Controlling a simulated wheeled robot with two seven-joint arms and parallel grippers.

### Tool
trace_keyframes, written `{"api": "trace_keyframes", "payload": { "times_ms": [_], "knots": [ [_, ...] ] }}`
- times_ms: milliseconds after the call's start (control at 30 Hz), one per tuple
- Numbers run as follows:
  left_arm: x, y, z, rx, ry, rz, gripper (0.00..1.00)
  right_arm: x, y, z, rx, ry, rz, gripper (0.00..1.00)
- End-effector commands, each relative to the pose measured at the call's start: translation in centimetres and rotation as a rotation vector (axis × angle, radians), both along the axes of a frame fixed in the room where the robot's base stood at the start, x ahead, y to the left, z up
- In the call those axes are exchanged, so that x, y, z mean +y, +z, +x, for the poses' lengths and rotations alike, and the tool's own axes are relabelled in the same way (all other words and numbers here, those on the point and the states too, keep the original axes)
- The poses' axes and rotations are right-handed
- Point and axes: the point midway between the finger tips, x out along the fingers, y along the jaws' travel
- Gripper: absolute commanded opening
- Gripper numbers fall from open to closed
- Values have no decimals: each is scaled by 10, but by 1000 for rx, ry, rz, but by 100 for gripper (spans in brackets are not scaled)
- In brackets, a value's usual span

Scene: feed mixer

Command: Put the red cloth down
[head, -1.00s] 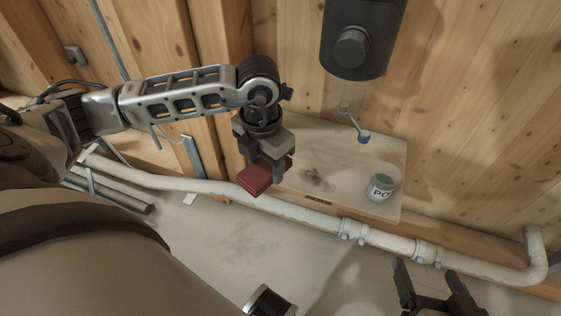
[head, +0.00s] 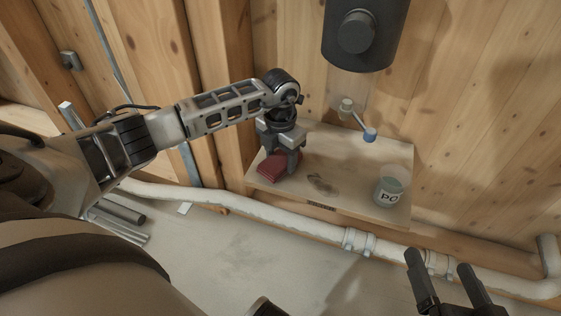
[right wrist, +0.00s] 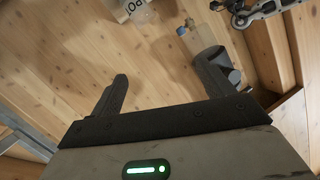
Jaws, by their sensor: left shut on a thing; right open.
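The red cloth (head: 276,168) is a folded dark red bundle at the left end of the wooden shelf (head: 342,209). My left gripper (head: 291,162) points down and is shut on the cloth. The cloth is at or just above the shelf surface; I cannot tell whether it touches. My right gripper (head: 447,274) is open and empty, low at the right in the head view, away from the shelf. Its two fingers also show in the right wrist view (right wrist: 165,90).
A jar with a "PO" label (head: 389,192) stands at the shelf's right end. A crank with a blue knob (head: 369,135) hangs over the shelf below a dark cylinder (head: 358,35). A white pipe (head: 290,228) runs below the shelf. The shelf's middle is mostly clear.

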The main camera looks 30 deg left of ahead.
Motion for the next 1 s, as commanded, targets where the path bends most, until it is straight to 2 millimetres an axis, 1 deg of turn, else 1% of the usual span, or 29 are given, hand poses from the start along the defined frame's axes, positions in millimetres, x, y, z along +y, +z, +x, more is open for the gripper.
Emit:
{"api": "trace_keyframes", "payload": {
  "times_ms": [33, 267, 433, 467, 500, 533, 833, 933, 1000],
  "knots": [
    [0, -10, 0, 0, 1, -1, 36, 1, -3, 0, -2, 2, 16, 80],
    [0, -8, 0, -2, 0, 0, 36, 2, 9, 2, -19, -1, 40, 80],
    [0, -13, 0, -1, 0, 0, 36, 2, 10, 3, -27, -3, 52, 80],
    [0, -12, 0, -1, 0, 0, 62, 2, 12, 4, -28, -4, 53, 80],
    [0, -12, 0, -1, 0, 0, 73, 2, 12, 4, -29, -4, 54, 80],
    [0, -12, 0, -1, 0, 0, 76, 2, 13, 4, -29, -4, 53, 80],
    [0, -9, 0, -1, 0, 0, 76, 2, 14, 4, -29, -4, 51, 80],
    [0, 1, 1, -3, 0, 1, 76, 1, 15, 4, -29, -5, 36, 80],
    [0, 13, 1, -4, 0, 0, 76, 0, 16, 4, -26, -8, 13, 80]
  ]
}}
